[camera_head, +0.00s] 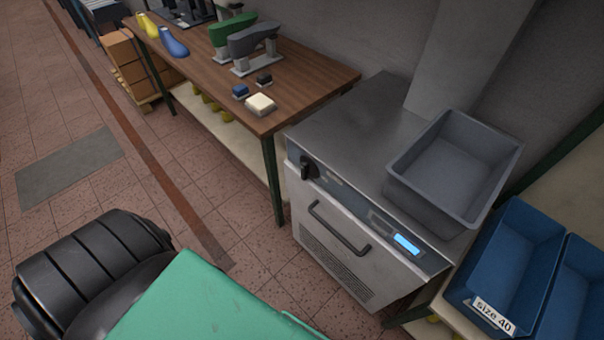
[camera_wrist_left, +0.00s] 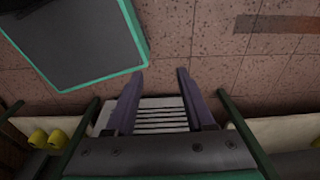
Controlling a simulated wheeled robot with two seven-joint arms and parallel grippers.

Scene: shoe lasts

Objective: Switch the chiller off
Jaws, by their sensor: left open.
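The chiller (camera_head: 345,262) is a steel cabinet between two benches in the head view. Its front panel has a black rotary knob (camera_head: 308,168) at the left and a lit blue display (camera_head: 407,243) at the right. A dark bar handle (camera_head: 338,229) crosses the door above a vent grille. My left gripper (camera_wrist_left: 160,73) shows in the left wrist view with its two fingers apart and nothing between the tips. Beyond the fingers is a pale slatted surface (camera_wrist_left: 160,115), possibly the chiller's grille. My right gripper is not in view.
A grey bin (camera_head: 440,200) stands on the chiller's top. Blue bins (camera_head: 510,265) stand to its right, one labelled size 40. A wooden bench (camera_head: 205,75) at the left holds shoe lasts, clamps and small blocks. Tiled floor in front of the bench is open.

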